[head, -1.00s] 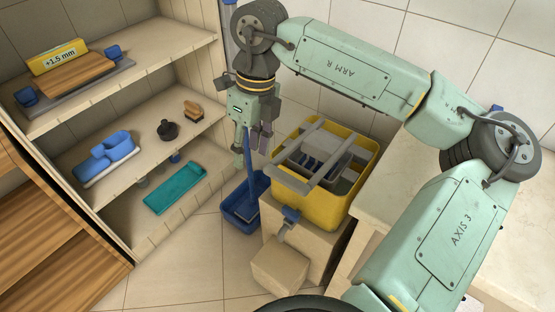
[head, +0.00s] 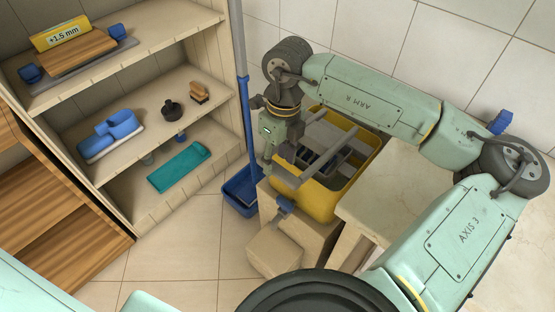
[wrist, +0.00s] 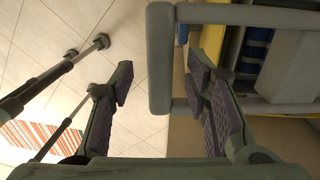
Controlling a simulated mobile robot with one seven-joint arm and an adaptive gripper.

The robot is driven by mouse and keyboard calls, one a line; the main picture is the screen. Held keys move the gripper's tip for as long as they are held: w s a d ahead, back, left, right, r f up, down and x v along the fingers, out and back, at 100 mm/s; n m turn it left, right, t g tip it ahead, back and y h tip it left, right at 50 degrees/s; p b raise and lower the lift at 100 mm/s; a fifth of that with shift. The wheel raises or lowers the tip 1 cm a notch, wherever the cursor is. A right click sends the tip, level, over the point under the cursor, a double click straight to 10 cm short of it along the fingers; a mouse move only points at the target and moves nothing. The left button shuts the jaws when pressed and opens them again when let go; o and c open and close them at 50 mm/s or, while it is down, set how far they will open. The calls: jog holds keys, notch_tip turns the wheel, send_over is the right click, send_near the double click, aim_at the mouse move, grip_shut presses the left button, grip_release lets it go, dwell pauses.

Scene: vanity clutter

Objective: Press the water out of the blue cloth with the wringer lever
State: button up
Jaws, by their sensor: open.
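The grey wringer lever (head: 288,177) is a U-shaped bar frame on top of the yellow bucket (head: 318,200). My gripper (head: 269,157) is open beside the left end of its crossbar in the head view. In the wrist view, the crossbar of the lever (wrist: 160,62) shows between the two dark finger pads of my gripper (wrist: 162,82), with gaps on both sides. The blue cloth (wrist: 258,42) shows partly in the wringer in the wrist view, behind the lever's side bars. Much of it is hidden.
A blue dustpan (head: 240,195) with an upright handle stands left of the bucket. The bucket rests on a beige block (head: 301,228) beside a pale counter (head: 385,190). Shelves (head: 120,155) at left hold a teal case (head: 178,167), brushes and a blue-handled scrubber (head: 112,136).

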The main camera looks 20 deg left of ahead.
jog(key=shift+f, duration=0.85)
jog(key=shift+c, duration=0.3)
grip_shut()
